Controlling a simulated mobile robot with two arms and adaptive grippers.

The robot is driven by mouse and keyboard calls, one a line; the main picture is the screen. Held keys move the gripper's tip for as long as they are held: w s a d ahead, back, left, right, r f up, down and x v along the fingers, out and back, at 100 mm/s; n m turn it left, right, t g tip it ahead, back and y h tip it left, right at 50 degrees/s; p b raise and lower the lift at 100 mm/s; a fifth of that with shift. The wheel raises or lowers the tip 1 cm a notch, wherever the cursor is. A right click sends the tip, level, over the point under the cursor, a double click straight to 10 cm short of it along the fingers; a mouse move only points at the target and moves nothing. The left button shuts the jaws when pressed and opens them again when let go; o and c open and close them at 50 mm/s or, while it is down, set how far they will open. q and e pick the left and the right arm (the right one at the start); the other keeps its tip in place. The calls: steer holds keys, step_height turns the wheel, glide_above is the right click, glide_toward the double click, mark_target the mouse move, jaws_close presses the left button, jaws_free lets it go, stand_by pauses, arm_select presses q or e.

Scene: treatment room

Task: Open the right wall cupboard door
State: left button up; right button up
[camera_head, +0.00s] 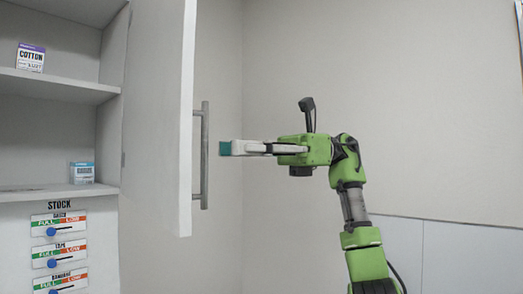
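The right wall cupboard door (160,105) is white and stands swung outward, with the cupboard's shelves showing to its left. A grey vertical bar handle (204,155) is on the door's far face, near its free edge. My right gripper (224,148) points left, with its teal-tipped fingers just right of the handle. A small gap shows between the fingertips and the handle in the picture. The fingers are seen side-on and overlap, so their opening is hidden. My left gripper is not in view.
A cotton box (31,58) stands on the upper shelf (60,85) and a small blue-and-white box (82,173) on the lower one. Stock sliders (59,223) are below. The wall (400,100) right of the door is bare, with free room around my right arm.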

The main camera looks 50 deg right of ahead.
steer(key=shift+v, duration=2.75)
